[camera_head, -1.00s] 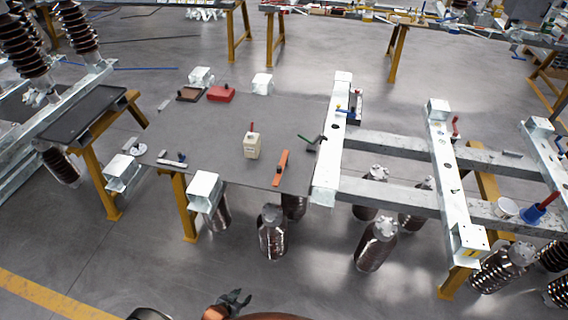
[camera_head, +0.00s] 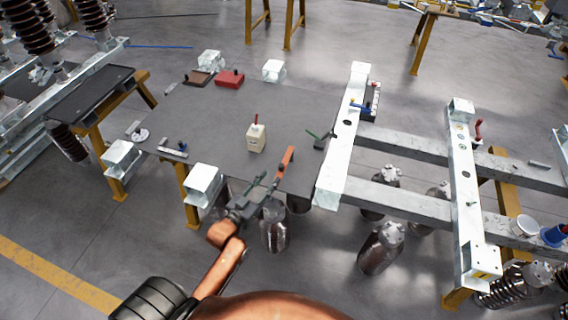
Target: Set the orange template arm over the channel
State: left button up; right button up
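The orange template arm (camera_head: 287,158) is a thin orange bar lying on the grey tabletop (camera_head: 205,120), near its front right edge. A dark part shows near its lower end. A pale galvanized channel (camera_head: 340,150) runs along the table's right edge, to the right of the arm. My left gripper (camera_head: 268,182) comes in from below over the table's front edge. Its fingers look spread, with the tips close to the arm's lower end; I cannot tell whether they touch it. My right gripper is not in view.
A small green-handled tool (camera_head: 318,139) lies between arm and channel. A red box (camera_head: 229,79) is at the back. Galvanized posts (camera_head: 203,184) stand at the table edges. The tabletop's middle left is clear.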

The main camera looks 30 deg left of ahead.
aim_at(280, 169)
pick_arm(q)
jog(key=w, duration=0.5)
jog(key=w+d, duration=0.1)
jog(key=w, duration=0.2)
jog(key=shift+b, duration=0.4)
jog(key=shift+a, duration=0.1)
jog(key=shift+s, duration=0.1)
jog(key=shift+c, duration=0.6)
grip_shut()
